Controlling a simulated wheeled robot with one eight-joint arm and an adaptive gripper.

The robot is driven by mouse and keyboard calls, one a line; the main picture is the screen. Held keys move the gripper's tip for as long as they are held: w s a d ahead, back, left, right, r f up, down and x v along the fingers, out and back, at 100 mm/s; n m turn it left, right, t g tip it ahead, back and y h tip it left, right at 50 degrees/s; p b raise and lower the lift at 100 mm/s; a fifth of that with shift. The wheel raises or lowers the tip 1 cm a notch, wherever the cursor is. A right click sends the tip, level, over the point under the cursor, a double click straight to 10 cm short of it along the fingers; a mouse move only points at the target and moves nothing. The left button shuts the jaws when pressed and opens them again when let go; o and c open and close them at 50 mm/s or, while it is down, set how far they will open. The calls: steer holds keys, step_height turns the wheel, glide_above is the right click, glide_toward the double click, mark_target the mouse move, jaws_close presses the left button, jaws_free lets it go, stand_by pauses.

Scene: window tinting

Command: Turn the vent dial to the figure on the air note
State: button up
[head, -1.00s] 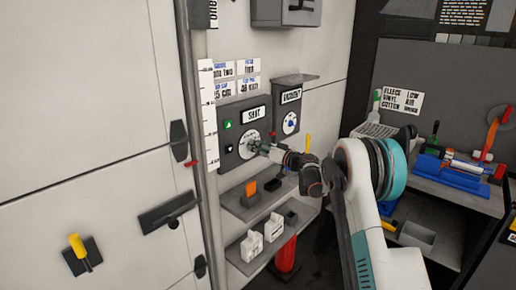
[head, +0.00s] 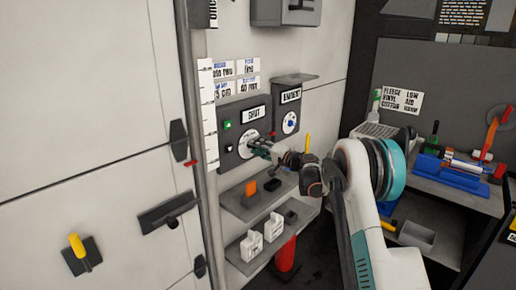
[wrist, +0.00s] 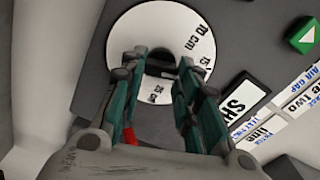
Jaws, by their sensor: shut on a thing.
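The dial is a white disc with centimetre figures on a dark grey panel (head: 230,165) marked SHUT. It shows in the head view (head: 246,143) and large in the wrist view (wrist: 140,27), with "10 cm" at its upper right. My gripper (head: 262,149) is at the dial. In the wrist view its teal fingers (wrist: 158,65) are shut on the dark knob (wrist: 160,56) at the disc's centre. The fingers cover part of the scale.
A second panel with a smaller dial (head: 290,122) is just right. A green button (head: 228,124) is beside the dial. Shelves (head: 242,207) with small blocks jut out below. A vertical pole (head: 190,120) stands left. A cluttered workbench (head: 450,190) is at the right.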

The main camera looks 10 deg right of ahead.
steer(key=m, duration=1.6)
steer(key=shift+f+m, duration=0.3)
steer(key=shift+m, duration=0.1)
steer(key=shift+s+a, duration=0.1)
steer(key=o, duration=1.1)
steer(key=shift+c, duration=0.2)
steer(key=v, duration=1.2)
